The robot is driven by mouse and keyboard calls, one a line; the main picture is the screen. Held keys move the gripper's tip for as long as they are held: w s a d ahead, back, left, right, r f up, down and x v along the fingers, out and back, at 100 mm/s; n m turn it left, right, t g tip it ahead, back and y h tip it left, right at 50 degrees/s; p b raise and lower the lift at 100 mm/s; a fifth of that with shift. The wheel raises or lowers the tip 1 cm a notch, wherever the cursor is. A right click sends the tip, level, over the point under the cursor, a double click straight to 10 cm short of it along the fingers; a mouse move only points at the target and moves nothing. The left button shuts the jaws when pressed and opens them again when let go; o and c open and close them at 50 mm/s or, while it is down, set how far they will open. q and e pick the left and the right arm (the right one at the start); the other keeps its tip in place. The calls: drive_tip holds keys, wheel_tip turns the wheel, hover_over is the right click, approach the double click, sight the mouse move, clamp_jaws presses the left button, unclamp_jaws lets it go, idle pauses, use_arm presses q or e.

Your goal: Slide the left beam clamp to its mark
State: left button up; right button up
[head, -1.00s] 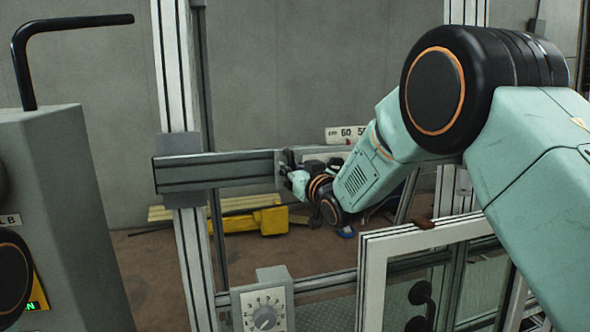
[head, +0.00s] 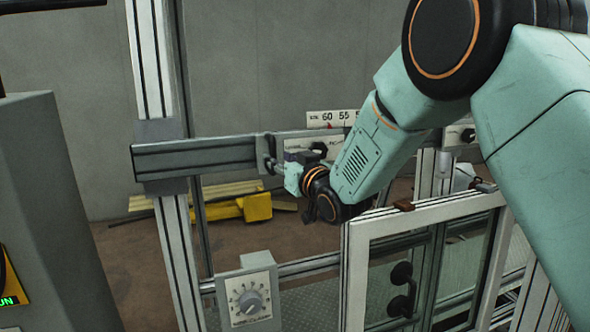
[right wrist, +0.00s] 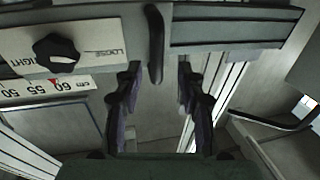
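The left beam clamp (head: 293,141) is a pale plate with a black knob (right wrist: 56,52) on the grey horizontal beam (head: 195,159). The right wrist view shows the clamp's plate (right wrist: 95,40), lettered "LOOSE" and partly readable "TIGHT", and an upright black handle (right wrist: 155,45) at its edge. A scale strip (head: 336,118) with 60 and 55 lies along the beam, with a small red mark (right wrist: 54,80) near 60. My right gripper (head: 277,165) is at the clamp's left end. In the wrist view its fingers (right wrist: 157,82) are open on either side of the handle, with gaps. My left gripper is out of view.
A white-framed glass door (head: 358,265) with black handles stands below my right arm. A dial box (head: 248,295) sits on the lower rail. The left upright (head: 160,130) crosses the beam. A grey cabinet (head: 50,210) stands at left. Yellow parts (head: 257,207) lie behind.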

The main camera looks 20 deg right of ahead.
drive_tip(key=v, duration=0.7)
drive_tip(key=shift+d, duration=0.1)
drive_tip(key=s+d+f+m+g+h+b, duration=0.1)
drive_tip(key=s+f+g+b, duration=0.35)
drive_tip(key=f, duration=0.75)
drive_tip(key=s+d+f+g+h+b, duration=0.1)
drive_tip(key=s+f+g, duration=0.1)
drive_tip(key=s+f, duration=0.75)
drive_tip(key=s+d+f+m+g+h+b, duration=0.1)
drive_tip(key=s+f+g+b, duration=0.15)
drive_tip(key=f, duration=1.25)
drive_tip(key=s+f+g+b, duration=0.4)
drive_tip(key=s+f+b, duration=0.1)
drive_tip(key=s+f, duration=0.7)
drive_tip(key=s+f+g+h+b, duration=0.1)
drive_tip(key=s+f+g+b, duration=0.3)
drive_tip(key=s+f, duration=0.8)
drive_tip(key=s+b, duration=0.1)
drive_tip(key=s, duration=0.4)
drive_tip(key=shift+d+f+m+g, duration=0.25)
drive_tip(key=shift+f+m+g, duration=0.05)
drive_tip(key=shift+m, duration=0.1)
